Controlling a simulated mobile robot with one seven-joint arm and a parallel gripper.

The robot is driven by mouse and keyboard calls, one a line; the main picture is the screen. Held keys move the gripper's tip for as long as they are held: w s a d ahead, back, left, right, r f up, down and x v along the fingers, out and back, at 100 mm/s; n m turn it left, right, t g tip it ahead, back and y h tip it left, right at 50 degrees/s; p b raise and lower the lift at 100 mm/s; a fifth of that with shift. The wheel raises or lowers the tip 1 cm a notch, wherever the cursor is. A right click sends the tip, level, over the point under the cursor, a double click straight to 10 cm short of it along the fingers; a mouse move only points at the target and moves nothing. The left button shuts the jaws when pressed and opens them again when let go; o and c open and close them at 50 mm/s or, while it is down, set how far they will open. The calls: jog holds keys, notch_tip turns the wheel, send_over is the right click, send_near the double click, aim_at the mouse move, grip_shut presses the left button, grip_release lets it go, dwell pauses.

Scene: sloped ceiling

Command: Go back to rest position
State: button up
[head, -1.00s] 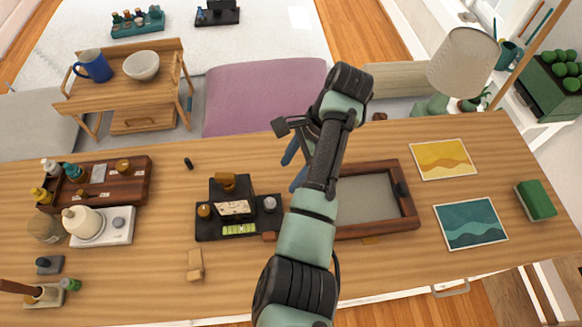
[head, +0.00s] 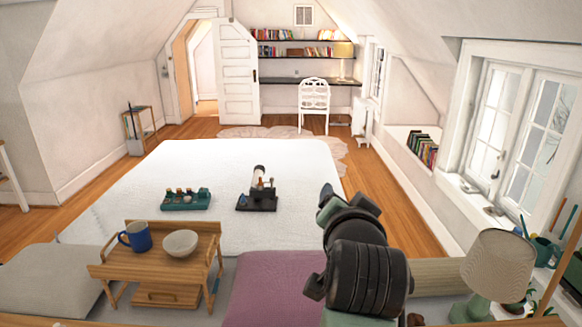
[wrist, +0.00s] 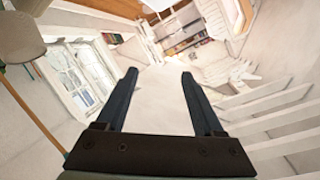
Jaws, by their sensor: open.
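My gripper (wrist: 160,82) shows in the wrist view with its two dark fingers spread apart and nothing between them. Beyond the fingers are the room's white walls, shelves and window, seen tilted. In the head view my arm rises at the lower right of the middle, in front of the bed.
A wooden tray table (head: 110,270) with a blue mug (head: 135,237) and a pale bowl (head: 180,243) stands on the left. A lamp (head: 497,268) stands at the right. The white bed (head: 215,165) holds a teal rack (head: 186,200) and a black stand (head: 257,203).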

jog(key=s+a+r+n+t, duration=0.2)
jog(key=s+r+t, duration=0.2)
jog(key=s+r, duration=0.3)
jog(key=s+a+r+n+t+y, duration=0.1)
jog(key=s+a+r+n+t, duration=0.2)
jog(key=s+r, duration=0.4)
jog(key=s+a+r+n+t, duration=0.3)
jog(key=s+r+t, duration=0.2)
jog(key=r, duration=0.9)
jog(key=shift+s+a+t+y, duration=0.25)
jog(key=shift+s+t+y, duration=0.05)
jog(key=shift+s, duration=0.8)
